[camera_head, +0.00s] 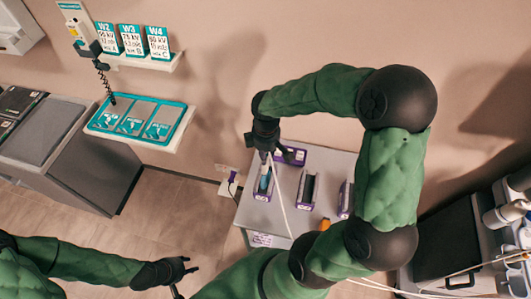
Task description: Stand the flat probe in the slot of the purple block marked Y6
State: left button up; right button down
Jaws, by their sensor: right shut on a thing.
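My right gripper (267,153) points down over the grey table (285,217) and is shut on what looks like the flat probe, mostly hidden by the fingers. A thin pale cable runs from there toward the table's front. Just below the gripper is a purple block (263,198) with a dark slot and a blue-teal patch. I cannot tell whether the probe touches it. Other purple blocks stand behind (291,156), in the middle (307,203) and at the right (345,200). Their marks are too small to read, so Y6 is not identifiable. My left gripper (190,266) is open and empty at lower left.
A wall shelf (144,62) holds cards W2, W3 and W4. Below it is a teal-edged tray (137,118). An orange item (325,224) is near my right arm. A grey cabinet (75,165) stands left, a dark-panelled cart (447,240) right. Open floor lies between cabinet and table.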

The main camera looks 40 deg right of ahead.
aim_at(266, 166)
jog(key=shift+f+b, duration=1.45)
jog(key=shift+f, duration=0.45)
jog(key=shift+f+b, duration=1)
jog(key=shift+f, duration=0.5)
jog(key=shift+f, duration=0.35)
jog(key=c, duration=0.9)
grip_release()
notch_tip(266, 166, up, 12)
jog(key=shift+s+f, duration=0.1)
